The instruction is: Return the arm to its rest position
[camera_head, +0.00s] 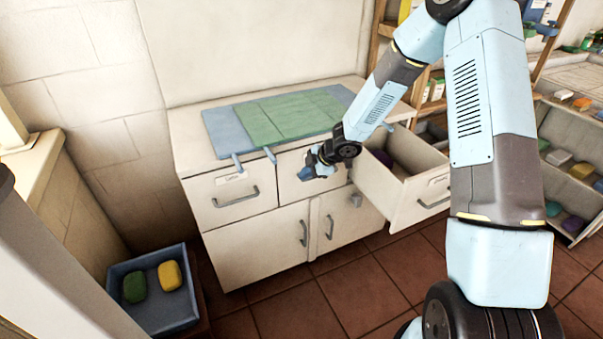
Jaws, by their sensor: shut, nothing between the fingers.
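My arm reaches from the right side of the head view toward the white cabinet (250,247). My gripper (308,168) is in front of the cabinet's upper middle drawer, just below the worktop edge. It is shut and holds nothing. I cannot tell whether it touches the drawer front or its handle. The right drawer (402,205) stands pulled out, close to the right of my gripper, with a dark item partly visible inside. The left drawer (230,190) is closed.
Green and blue mats (222,130) lie on the worktop. A blue tray (172,325) with a green and a yellow piece stands at lower left. Shelves and an open bin (570,128) with several coloured pieces are at right. Tiled floor (345,285) in front is clear.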

